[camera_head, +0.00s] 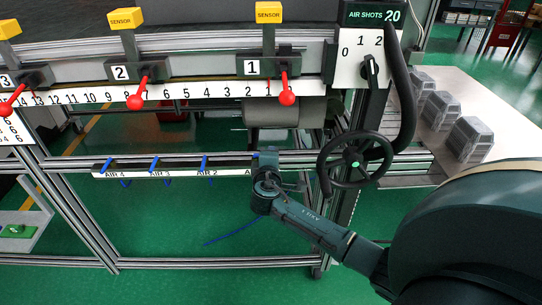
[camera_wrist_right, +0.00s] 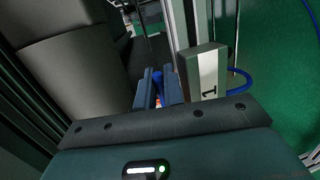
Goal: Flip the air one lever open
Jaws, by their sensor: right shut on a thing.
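The air lever strip (camera_head: 180,170) is a white label bar on the lower rail, marked AIR 4, AIR 3 and AIR 2 from left to right. Blue levers stand at these labels, such as the AIR 2 lever (camera_head: 204,163). My right gripper (camera_head: 267,154) is at the right end of the strip and covers most of the AIR 1 place. In the right wrist view, the blue air one lever (camera_wrist_right: 157,77) is between the fingers of my right gripper (camera_wrist_right: 158,92), which are shut on it. The strip's end with a "1" (camera_wrist_right: 208,78) is just right of the fingers. My left gripper is out of view.
A black handwheel (camera_head: 357,160) is close to the right of my gripper. Red-knobbed levers (camera_head: 286,97) and a numbered scale are above. A grey roller (camera_head: 285,112) is behind the rail. A table with grey blocks (camera_head: 470,138) is at the right.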

